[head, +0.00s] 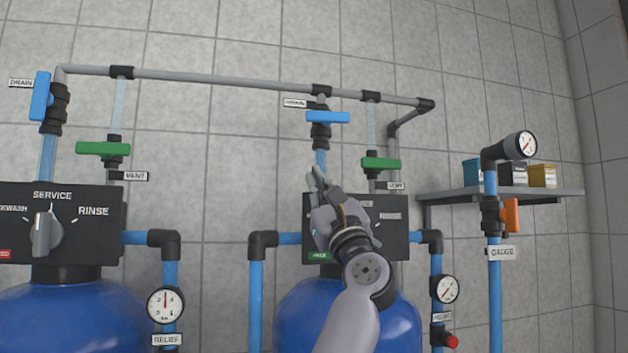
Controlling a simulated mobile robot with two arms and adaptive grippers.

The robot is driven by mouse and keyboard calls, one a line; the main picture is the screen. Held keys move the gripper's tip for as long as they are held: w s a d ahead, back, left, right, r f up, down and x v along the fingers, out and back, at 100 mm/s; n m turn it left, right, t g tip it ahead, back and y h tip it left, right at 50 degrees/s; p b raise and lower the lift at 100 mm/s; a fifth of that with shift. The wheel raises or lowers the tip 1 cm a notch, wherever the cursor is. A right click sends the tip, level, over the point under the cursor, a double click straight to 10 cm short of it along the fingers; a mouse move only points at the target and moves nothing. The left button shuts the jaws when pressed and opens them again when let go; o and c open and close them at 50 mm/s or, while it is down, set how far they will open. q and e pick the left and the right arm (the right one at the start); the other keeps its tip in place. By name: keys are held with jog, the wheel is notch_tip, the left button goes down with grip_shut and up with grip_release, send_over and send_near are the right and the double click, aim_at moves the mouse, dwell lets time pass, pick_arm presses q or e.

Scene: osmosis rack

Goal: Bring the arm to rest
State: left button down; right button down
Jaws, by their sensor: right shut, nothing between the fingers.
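My right gripper (318,182) is raised at the end of my right arm (350,310), which comes up from the bottom middle. Its fingers are shut and hold nothing. It is in front of the control box (394,243) of the right blue tank (402,325) and hides most of that box, including its dial. The fingertips are below the horizontal blue valve handle (328,117) and left of a green handle (381,163); I cannot tell how far the gripper is from the box. My left gripper is not in view.
The left tank (70,318) has a control box with a grey dial (45,235). A shelf (470,194) with small boxes juts out at right, beside a gauge pipe (494,280) with an orange handle (511,214). Pressure gauges (165,305) stand beside the tanks. Bare wall shows between the tanks.

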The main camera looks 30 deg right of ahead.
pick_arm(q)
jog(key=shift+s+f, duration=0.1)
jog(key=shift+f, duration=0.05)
pick_arm(e)
jog(key=shift+s+d+f, duration=0.15)
jog(key=shift+s+f, duration=0.05)
jog(key=shift+s, duration=0.4)
